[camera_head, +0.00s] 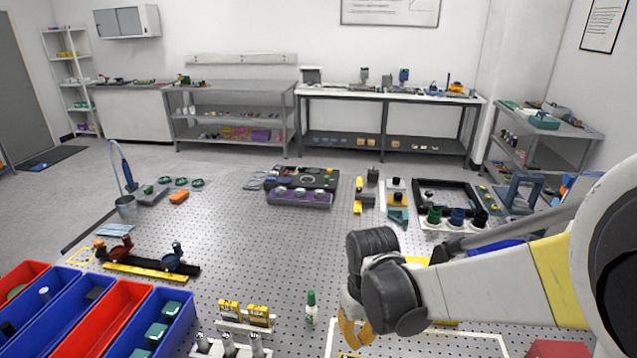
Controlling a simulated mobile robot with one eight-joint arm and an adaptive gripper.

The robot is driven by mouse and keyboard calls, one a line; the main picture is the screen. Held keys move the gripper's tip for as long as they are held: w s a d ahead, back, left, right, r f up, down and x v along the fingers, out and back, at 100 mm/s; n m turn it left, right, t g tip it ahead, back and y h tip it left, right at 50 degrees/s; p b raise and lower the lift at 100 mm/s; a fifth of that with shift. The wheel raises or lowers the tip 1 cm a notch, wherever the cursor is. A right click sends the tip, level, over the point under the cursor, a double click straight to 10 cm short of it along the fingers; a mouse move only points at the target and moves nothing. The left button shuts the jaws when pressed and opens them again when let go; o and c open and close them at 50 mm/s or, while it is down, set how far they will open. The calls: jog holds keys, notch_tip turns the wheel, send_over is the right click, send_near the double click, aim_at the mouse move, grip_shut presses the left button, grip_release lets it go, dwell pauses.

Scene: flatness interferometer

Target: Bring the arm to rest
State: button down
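My arm (500,285) reaches in from the right edge, low over the perforated table. Its dark wrist joints (385,285) are near the lower middle of the view. My gripper (352,332) hangs below the wrist with yellowish fingers pointing down, partly hidden by the wrist. I cannot tell whether the fingers are apart or closed, and no held object shows. A small bottle with a green cap (310,310) stands just left of the gripper, apart from it.
Red and blue bins (105,318) fill the lower left. Yellow-labelled blocks (245,312) stand left of the bottle. A dark fixture (300,185), a black frame (447,183) and a blue stand (525,180) occupy the back. The table's middle (250,250) is mostly clear.

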jog(key=s+d+r+m+t+b, duration=0.3)
jog(key=s+d+r+t+b, duration=0.2)
jog(key=s+d+t+b, duration=0.2)
jog(key=shift+s+d+m+b, duration=0.3)
jog(key=shift+s+d+b, duration=0.3)
jog(key=shift+s+d, duration=0.4)
